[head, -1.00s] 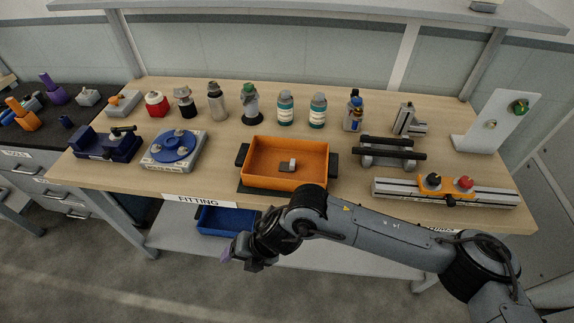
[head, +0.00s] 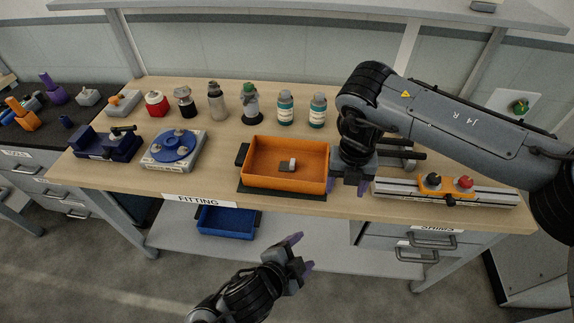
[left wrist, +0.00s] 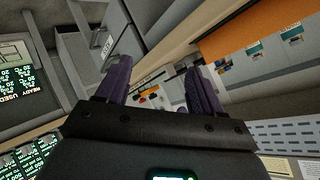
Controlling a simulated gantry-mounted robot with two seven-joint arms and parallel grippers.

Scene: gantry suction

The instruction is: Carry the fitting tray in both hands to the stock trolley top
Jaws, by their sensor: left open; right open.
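The orange tray (head: 262,180) sits on a dark mat at the front middle of the bench, with a small grey and white block (head: 288,165) inside. Its left dark handle (head: 242,154) is bare; its right handle is hidden behind my right gripper (head: 350,187). That gripper points down, open, beside the tray's right wall; contact cannot be told. My left gripper (head: 302,254) is open and empty, in front of the bench and below its top. In the left wrist view the open fingers (left wrist: 155,85) hold nothing, and an orange surface (left wrist: 255,30) shows beyond. I cannot identify a stock trolley.
A blue bin (head: 226,222) stands on the lower shelf. A blue round fixture (head: 172,147) lies left of the tray and a rail with knobs (head: 445,190) right. Bottles (head: 285,108) line the back. A dark-topped cabinet (head: 60,125) adjoins at left.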

